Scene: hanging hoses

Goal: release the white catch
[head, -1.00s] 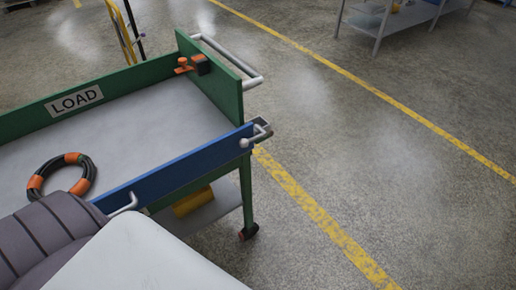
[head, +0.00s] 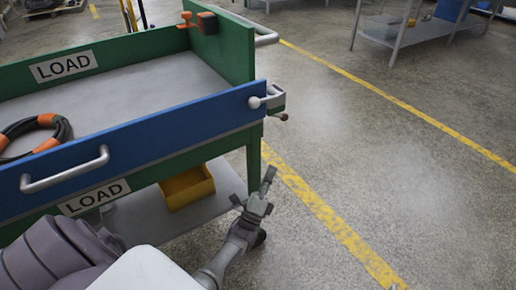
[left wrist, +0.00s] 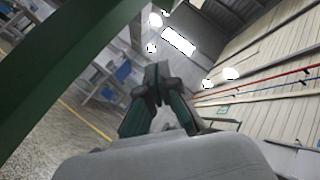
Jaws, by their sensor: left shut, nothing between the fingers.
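The white catch (head: 255,102) has a round white knob at the right end of the cart's blue side panel (head: 180,130), against a pale bracket (head: 274,97) at the corner. The panel stands upright. My left gripper (head: 267,180) is low in front of the cart's right end, below the catch and apart from it. Its fingers (left wrist: 158,82) are together and empty in the left wrist view, pointing upward. The catch cannot be made out in the left wrist view. My right gripper is not in view.
The green cart (head: 225,45) holds a coiled black hose with orange bands (head: 45,128). The panel has a metal handle (head: 65,172). A yellow bin (head: 187,187) sits on the lower shelf (head: 150,215). A green beam (left wrist: 75,55) passes close by the left wrist.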

